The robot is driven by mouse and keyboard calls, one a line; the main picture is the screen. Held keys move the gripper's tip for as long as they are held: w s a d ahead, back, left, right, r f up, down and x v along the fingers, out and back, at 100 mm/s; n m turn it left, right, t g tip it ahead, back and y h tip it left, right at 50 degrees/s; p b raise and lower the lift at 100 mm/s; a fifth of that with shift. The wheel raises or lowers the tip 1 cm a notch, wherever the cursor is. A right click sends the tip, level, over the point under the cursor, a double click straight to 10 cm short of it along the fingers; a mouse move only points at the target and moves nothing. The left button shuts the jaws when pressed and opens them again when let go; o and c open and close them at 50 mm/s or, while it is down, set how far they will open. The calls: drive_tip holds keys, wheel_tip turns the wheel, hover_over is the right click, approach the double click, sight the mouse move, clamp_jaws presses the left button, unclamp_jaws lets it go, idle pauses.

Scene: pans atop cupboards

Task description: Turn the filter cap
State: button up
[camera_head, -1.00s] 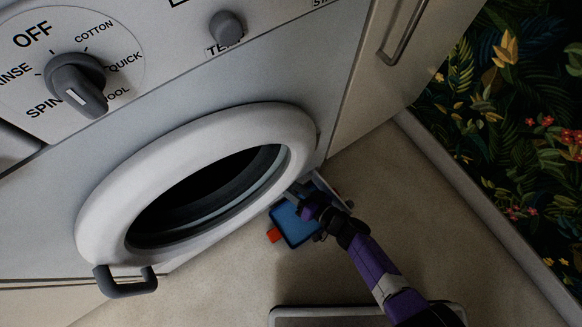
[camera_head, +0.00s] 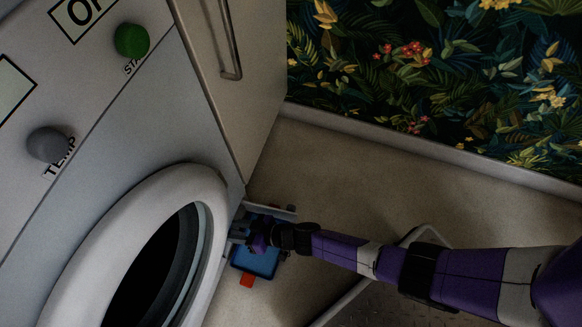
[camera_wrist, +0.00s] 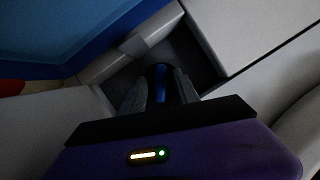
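The filter cap shows in the wrist view as a small dark blue piece (camera_wrist: 161,84) inside a dark square recess. My gripper (camera_wrist: 160,76) has one finger on each side of it, with the fingertips close to it. The picture is too dark to tell whether the fingers press on it. In the head view my gripper (camera_head: 243,226) is low at the washing machine's front, right of the round door, and hides the cap there.
A blue tray (camera_head: 258,262) with a red tab lies on the floor below my gripper and fills the wrist view's upper left (camera_wrist: 60,30). The washer's white door ring (camera_head: 150,195) is close on the left. A cupboard (camera_head: 205,45) stands right of the washer.

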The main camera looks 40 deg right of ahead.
drive_tip(key=shift+s+a+n+t+h, duration=0.1)
drive_tip(key=shift+n+t+h, duration=0.85)
drive_tip(key=shift+n, duration=0.95)
drive_tip(key=shift+a+n+t+h, duration=0.1)
drive_tip(key=shift+n+t+h, duration=0.85)
drive_tip(key=shift+n, duration=0.95)
drive_tip(key=r+p+v, duration=0.1)
drive_tip(key=p+v, duration=0.4)
drive_tip(key=v, duration=0.3)
drive_tip(key=s+d+r+m+p, duration=0.1)
drive_tip(key=s+d+r+p, duration=0.1)
drive_tip(key=r+p, duration=0.3)
drive_tip(key=s+d+r+m+h+p, duration=0.1)
drive_tip(key=s+d+r+m+p, duration=0.1)
drive_tip(key=r, duration=0.9)
drive_tip(key=s+d+r+m+p, duration=0.1)
drive_tip(key=s+d+r+p, duration=0.3)
drive_tip(key=d+r+p, duration=0.3)
wheel_tip(320, 180, up, 2)
drive_tip(key=shift+d+r+h+p, duration=0.15)
drive_tip(key=shift+h+p, duration=0.15)
drive_tip(key=shift+p, duration=0.05)
